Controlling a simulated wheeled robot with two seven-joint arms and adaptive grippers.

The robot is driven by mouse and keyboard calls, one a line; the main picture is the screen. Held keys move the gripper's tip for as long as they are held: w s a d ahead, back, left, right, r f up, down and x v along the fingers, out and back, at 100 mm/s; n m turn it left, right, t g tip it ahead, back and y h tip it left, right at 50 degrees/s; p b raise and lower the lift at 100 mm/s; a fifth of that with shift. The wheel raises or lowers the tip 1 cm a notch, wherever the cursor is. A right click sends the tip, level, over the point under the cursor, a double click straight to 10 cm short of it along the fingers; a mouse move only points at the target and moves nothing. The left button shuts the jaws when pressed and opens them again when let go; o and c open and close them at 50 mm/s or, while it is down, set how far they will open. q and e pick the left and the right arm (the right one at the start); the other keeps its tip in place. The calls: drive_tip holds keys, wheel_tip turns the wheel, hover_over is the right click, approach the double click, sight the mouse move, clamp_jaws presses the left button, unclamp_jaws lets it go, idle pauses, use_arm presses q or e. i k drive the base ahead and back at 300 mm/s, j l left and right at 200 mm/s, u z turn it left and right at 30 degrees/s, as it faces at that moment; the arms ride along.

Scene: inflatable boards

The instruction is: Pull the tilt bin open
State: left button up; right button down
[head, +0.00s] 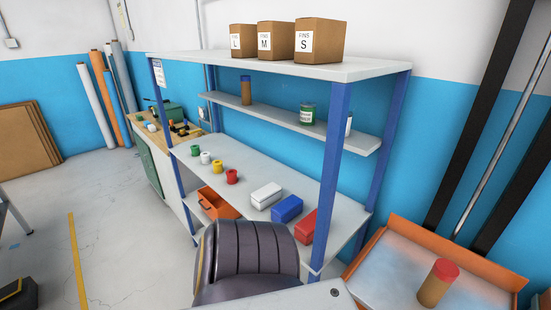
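An orange bin (217,205) sits low at the front left of the shelving bench (240,172). Its top is open and its dark inside shows; a small dark mark is on its front face. I cannot tell for sure that it is the tilt bin, or how far it is tilted. White (266,194), blue (287,208) and red (304,226) boxes stand in a row to its right. Neither of my grippers is in view.
Several small coloured spools (232,177) stand on the bench. Blue posts (329,190) carry the upper shelves. An orange-rimmed tray (388,285) at the lower right bears a red-topped cylinder (438,284). A dark ribbed shape hides the lower bench front. Floor at left is largely clear.

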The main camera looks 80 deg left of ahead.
sight(217, 204)
drive_tip(key=u, duration=3.25)
